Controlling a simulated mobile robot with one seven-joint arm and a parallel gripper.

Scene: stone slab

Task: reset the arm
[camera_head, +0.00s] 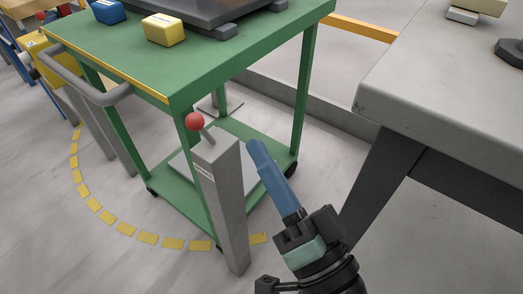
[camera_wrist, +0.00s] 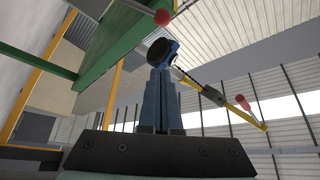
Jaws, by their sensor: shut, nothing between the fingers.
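My gripper (camera_head: 258,150) has long blue fingers that lie together, with nothing held between them. In the head view it points up and to the left, in front of the lower part of the green cart. It stands in the gap between a grey post and the grey slab table. In the wrist view the gripper (camera_wrist: 160,80) points up toward the roof, its blue fingers side by side. A dark round piece shows by the fingertips there; I cannot tell what it is.
The green cart (camera_head: 262,42) carries a yellow block (camera_head: 163,29) and a blue block (camera_head: 108,11). A grey post (camera_head: 222,195) with a red ball knob (camera_head: 195,121) stands close left of my gripper. The slab table (camera_head: 450,95) is at right. Floor shows at lower left.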

